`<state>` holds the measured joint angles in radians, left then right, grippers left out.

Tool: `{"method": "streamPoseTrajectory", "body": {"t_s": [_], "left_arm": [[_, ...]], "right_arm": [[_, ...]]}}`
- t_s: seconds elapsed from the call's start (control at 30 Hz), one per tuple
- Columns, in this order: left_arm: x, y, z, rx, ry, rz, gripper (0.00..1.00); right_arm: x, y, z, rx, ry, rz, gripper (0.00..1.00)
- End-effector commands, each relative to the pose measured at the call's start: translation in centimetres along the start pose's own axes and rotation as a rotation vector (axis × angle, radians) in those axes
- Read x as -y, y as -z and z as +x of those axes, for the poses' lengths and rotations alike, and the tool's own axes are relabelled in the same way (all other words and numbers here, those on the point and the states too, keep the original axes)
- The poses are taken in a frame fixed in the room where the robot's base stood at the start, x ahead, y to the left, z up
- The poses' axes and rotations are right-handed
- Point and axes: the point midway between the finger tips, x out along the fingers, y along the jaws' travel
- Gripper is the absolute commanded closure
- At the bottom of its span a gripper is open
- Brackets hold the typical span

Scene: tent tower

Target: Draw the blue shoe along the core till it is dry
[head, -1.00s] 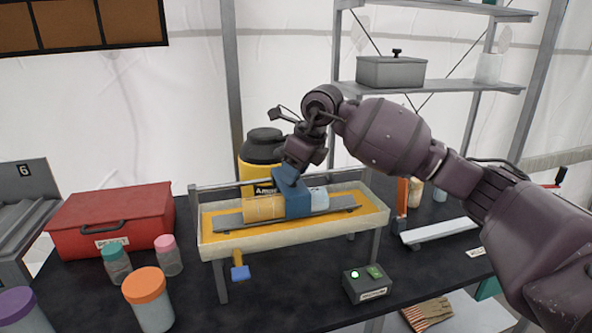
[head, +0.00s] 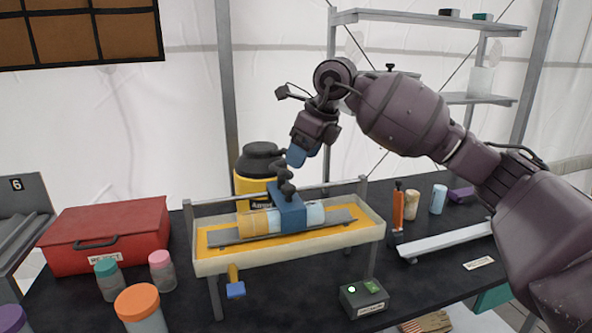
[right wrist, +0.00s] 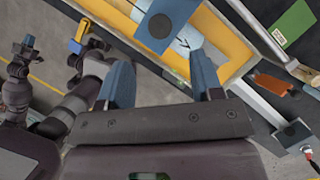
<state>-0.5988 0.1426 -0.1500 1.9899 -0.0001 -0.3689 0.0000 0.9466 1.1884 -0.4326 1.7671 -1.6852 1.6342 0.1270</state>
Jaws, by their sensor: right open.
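The blue shoe (head: 291,213), with a dark knob (head: 285,189) on top, sits around the core. The core is tan on its left part (head: 255,223) and pale blue on its right (head: 316,212). It lies on a grey rest in a pale, yellow-lined tray (head: 240,262). My right gripper (head: 296,158) is above the knob, apart from it, with nothing held. In the right wrist view its blue fingers (right wrist: 162,82) stand wide apart, with the shoe (right wrist: 175,12) beyond them. Parts of my left arm seem to show at the left there; its jaws are unclear.
A yellow, black-topped jug (head: 262,160) stands behind the tray. A red box (head: 105,232) and lidded jars (head: 141,308) are at the left. A small switch box (head: 363,299) with a lit green light is in front. A white rail (head: 450,239) and small containers (head: 439,199) are at the right.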

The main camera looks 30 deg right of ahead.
Motion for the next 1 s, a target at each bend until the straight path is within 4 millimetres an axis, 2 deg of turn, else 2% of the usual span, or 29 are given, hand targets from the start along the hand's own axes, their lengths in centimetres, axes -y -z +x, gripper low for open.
{"method": "streamPoseTrajectory", "body": {"t_s": [0.1,0.27,1.0], "left_arm": [[0.0,-0.2,-0.1,0.004,0.001,-0.001,1.0],[0.0,-0.4,-0.2,0.008,0.001,-0.001,1.0],[0.0,0.1,0.1,-0.002,0.0,0.0,1.0]], "right_arm": [[0.0,0.0,-1.3,0.0,0.002,0.0,0.4],[0.0,0.0,-2.1,0.0,0.0,0.0,0.4],[0.0,0.0,-2.2,0.0,0.0,0.0,0.4]]}}
